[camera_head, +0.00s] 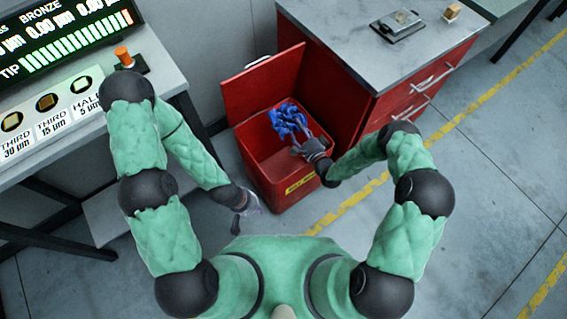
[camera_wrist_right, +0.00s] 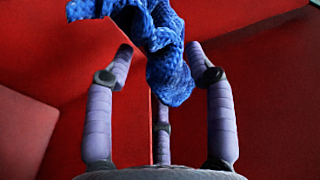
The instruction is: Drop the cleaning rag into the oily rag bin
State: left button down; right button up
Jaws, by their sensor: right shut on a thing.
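The cleaning rag (camera_head: 288,119) is blue, crumpled and knitted-looking. My right gripper (camera_head: 308,142) is shut on it and holds it over the mouth of the oily rag bin (camera_head: 262,168). The bin is red, with a yellow label on its front and its lid (camera_head: 262,84) standing open at the back. In the right wrist view the rag (camera_wrist_right: 165,50) sits between the fingers of my right gripper (camera_wrist_right: 163,75), with red walls around it. My left gripper (camera_head: 247,212) hangs low, left of and in front of the bin; its fingers are too small to read.
A red cabinet with a grey top (camera_head: 385,65) stands right of the bin, with a small metal device (camera_head: 397,25) on top. A workbench (camera_head: 165,75) with a display is at left. A yellow line (camera_head: 350,204) crosses the clear floor.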

notch_tip(320, 180, down, 5)
jog(key=b, duration=0.2)
jog(key=shift+r+b, duration=0.15)
jog(key=shift+b, duration=0.25)
jog(key=o, duration=1.1)
jog(key=v, duration=1.2)
